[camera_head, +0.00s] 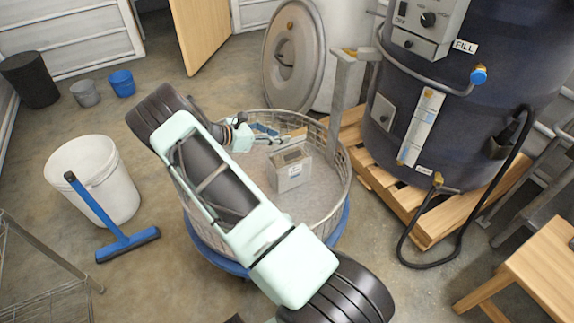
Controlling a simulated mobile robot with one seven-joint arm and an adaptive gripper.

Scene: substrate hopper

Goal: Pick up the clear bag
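No thing in view is plainly a clear bag. A pale, boxy packet with a label and a darker top (290,169) stands inside the round wire basket (343,178); at this size I cannot tell whether it is a bag or a rigid box. My gripper (273,139) is over the back left part of the basket, behind and left of the packet and apart from it. Small blue pieces show by the gripper; I cannot tell what they are. The fingers are small and partly hidden, so I cannot tell whether they are open.
A blue ring base (236,268) is under the basket. A large dark drum (455,110) stands on a wooden pallet (405,200) at right. A white bucket (118,190) and blue squeegee (125,243) are at left. A round metal lid (285,60) leans behind the basket.

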